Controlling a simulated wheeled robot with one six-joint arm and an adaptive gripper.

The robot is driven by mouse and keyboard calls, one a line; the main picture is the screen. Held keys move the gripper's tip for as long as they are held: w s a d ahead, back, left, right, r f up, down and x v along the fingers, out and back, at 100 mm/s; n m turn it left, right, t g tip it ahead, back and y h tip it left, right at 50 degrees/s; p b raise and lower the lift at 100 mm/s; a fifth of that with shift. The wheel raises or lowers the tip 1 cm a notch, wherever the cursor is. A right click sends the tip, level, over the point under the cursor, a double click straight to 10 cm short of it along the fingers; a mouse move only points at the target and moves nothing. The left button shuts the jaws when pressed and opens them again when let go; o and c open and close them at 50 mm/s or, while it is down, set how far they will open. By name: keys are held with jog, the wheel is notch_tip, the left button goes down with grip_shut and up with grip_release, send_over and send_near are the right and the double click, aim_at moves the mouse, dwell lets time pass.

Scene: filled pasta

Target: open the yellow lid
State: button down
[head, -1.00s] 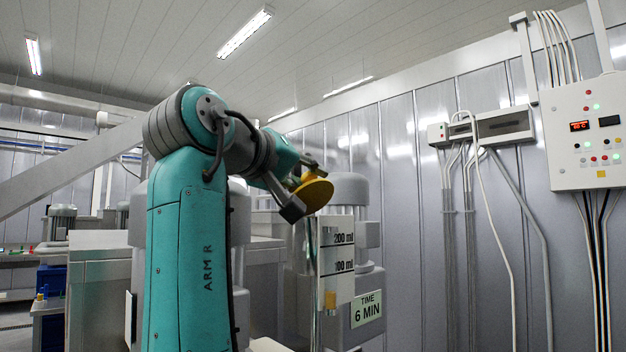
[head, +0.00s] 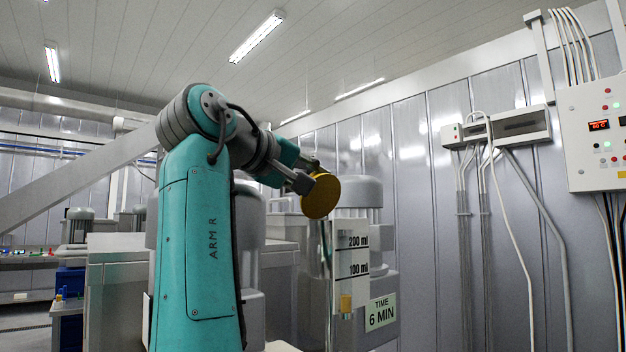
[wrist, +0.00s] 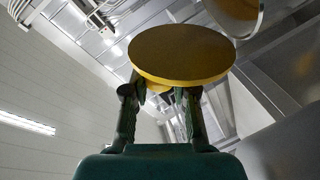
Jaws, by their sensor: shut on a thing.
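The yellow lid (head: 322,197) is a round disc held at the end of my arm, tilted so its face is nearly upright in the head view. My gripper (head: 308,177) is shut on the lid, apparently on its back side. In the wrist view, my gripper (wrist: 163,92) has its two fingers under the lid (wrist: 182,52), around a small yellow part beneath the disc. The lid stands clear of other surfaces in the wrist view. A round metal-rimmed opening with an orange-brown inside (wrist: 240,8) shows at the top right there.
A measuring gauge (head: 352,262) marked 100 and 200 ml stands just below the lid, with a "TIME 6 MIN" sign (head: 381,312). Grey machines (head: 360,195) stand behind. A control panel (head: 598,135) hangs on the right wall.

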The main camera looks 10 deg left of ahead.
jog(key=c, duration=0.9)
grip_release()
jog(key=shift+r, duration=0.1)
notch_tip(320, 180, up, 10)
jog(key=shift+f, duration=0.15)
